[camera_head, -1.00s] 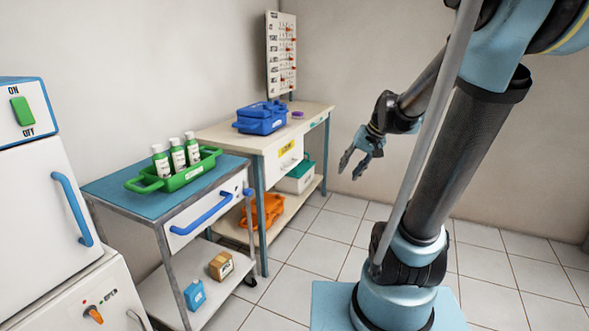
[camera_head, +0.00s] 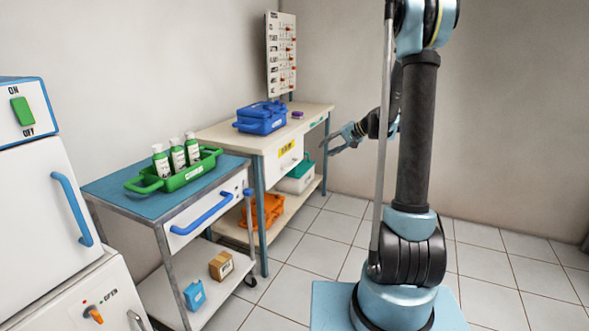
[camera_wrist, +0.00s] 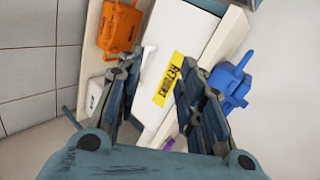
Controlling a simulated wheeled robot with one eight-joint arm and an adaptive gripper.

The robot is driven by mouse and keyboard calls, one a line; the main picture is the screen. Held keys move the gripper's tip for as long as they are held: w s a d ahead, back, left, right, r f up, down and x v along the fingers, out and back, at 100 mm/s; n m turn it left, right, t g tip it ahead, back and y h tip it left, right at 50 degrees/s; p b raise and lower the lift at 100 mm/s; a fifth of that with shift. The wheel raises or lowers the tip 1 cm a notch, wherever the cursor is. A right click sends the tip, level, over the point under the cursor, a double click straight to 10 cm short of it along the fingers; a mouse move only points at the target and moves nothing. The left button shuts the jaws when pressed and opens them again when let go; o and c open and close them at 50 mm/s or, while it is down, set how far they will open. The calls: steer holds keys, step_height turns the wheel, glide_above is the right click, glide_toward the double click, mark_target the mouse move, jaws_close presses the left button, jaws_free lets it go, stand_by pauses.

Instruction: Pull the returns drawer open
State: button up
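The returns drawer (camera_head: 284,165) is the white front with a yellow label (camera_head: 286,149) under the top of the cream table at the back. It looks shut. In the wrist view the drawer front (camera_wrist: 184,40) fills the middle, with its yellow "RETURNS" label (camera_wrist: 168,85) and a small pale handle (camera_wrist: 149,53) near its left edge. My gripper (camera_head: 328,143) is at the right of the table, apart from the drawer. In the wrist view my gripper (camera_wrist: 160,68) has its two fingers spread, with nothing held between them; the drawer lies beyond them.
A blue case (camera_head: 262,120) and a small purple item (camera_head: 298,114) are on the tabletop. An orange case (camera_head: 264,213) and a white-and-teal box (camera_head: 297,180) are on the lower shelf. A trolley (camera_head: 110,187) with a green bottle tray (camera_head: 185,176) stands in front left. Floor to the right is clear.

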steer(key=w+a+f+y, duration=0.1)
steer(key=w+f+y, duration=0.1)
steer(key=w+f, duration=0.6)
steer(key=m+t+y, duration=0.2)
steer(key=y, duration=0.1)
glide_toward(294, 165)
steer(key=x, duration=0.7)
steer(key=w+x, duration=0.1)
steer(key=x, duration=0.2)
steer(key=shift+w+a+f, duration=0.1)
steer(key=shift+w+f, duration=0.15)
steer(key=shift+f, duration=0.15)
steer(key=shift+c, duration=0.4)
jaws_close()
